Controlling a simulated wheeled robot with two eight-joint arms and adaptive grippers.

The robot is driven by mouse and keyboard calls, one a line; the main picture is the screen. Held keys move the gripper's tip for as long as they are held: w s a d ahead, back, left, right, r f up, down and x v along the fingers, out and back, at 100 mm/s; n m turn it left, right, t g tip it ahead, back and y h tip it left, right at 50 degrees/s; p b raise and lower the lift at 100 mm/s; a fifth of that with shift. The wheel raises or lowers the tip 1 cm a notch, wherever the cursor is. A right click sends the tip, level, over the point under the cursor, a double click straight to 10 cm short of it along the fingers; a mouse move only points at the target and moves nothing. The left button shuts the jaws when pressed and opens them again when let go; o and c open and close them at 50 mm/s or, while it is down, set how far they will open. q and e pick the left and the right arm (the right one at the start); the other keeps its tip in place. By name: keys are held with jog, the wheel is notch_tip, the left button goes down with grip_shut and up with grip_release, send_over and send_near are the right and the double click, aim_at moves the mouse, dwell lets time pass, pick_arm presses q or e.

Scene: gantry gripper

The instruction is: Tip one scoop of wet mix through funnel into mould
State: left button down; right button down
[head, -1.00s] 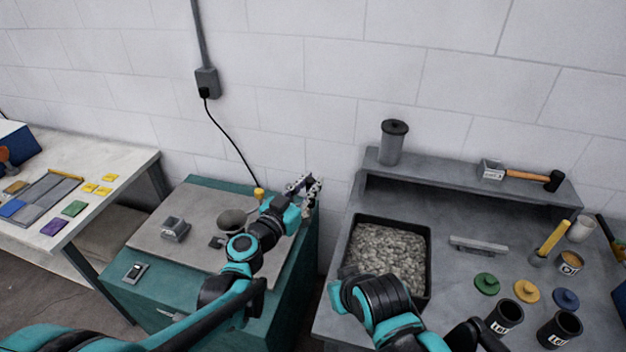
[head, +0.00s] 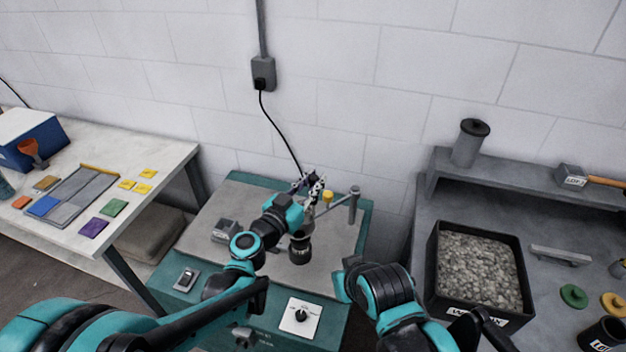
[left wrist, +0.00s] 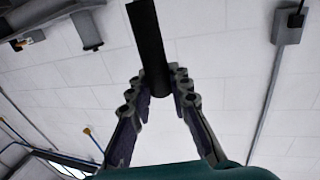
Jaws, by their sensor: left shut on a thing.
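My left gripper (head: 313,183) is over the back of the teal bench. In the left wrist view it (left wrist: 160,88) is shut on a dark straight bar (left wrist: 149,40), which looks like a handle; its far end is out of frame. I cannot tell whether it is the scoop's. A black cylinder with pale marks (head: 300,250), perhaps the mould, stands on the grey board below my left arm. The arm hides what is above it, so I cannot make out a funnel. A black tub (head: 470,316) holds grey wet mix (head: 478,270).
A grey block (head: 225,230), a yellow-topped item (head: 328,195) and a grey post (head: 354,205) stand on the teal bench. A dial plate (head: 300,316) is at its front. A lidded grey canister (head: 469,143) stands on the right shelf. A wall cable hangs behind.

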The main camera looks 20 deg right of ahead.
aim_at(314, 201)
pick_arm(q)
jog(key=shift+d+f+b, duration=0.1)
jog(key=shift+f+b, duration=0.2)
jog(key=shift+f, duration=0.25)
notch_tip(314, 201, down, 3)
jog(key=shift+r+b, duration=0.2)
jog(key=shift+b, duration=0.75)
jog(key=w+a+n+g+p, duration=0.1)
jog(key=w+a+n+p, duration=0.1)
jog(key=w+n+p, duration=0.1)
jog(key=shift+w+a+r+n+y, duration=0.35)
jog(key=shift+w+n, duration=0.45)
jog(key=shift+w, duration=0.35)
jog(key=shift+w+a, duration=0.1)
jog(key=shift+w+a+f+n+g, duration=0.2)
jog(key=shift+w+a+n, duration=0.2)
jog(key=shift+w+n, duration=0.3)
jog(key=shift+w+a+f+n+g, duration=0.2)
jog(key=shift+w+a+n, duration=0.25)
jog(key=shift+w, duration=0.35)
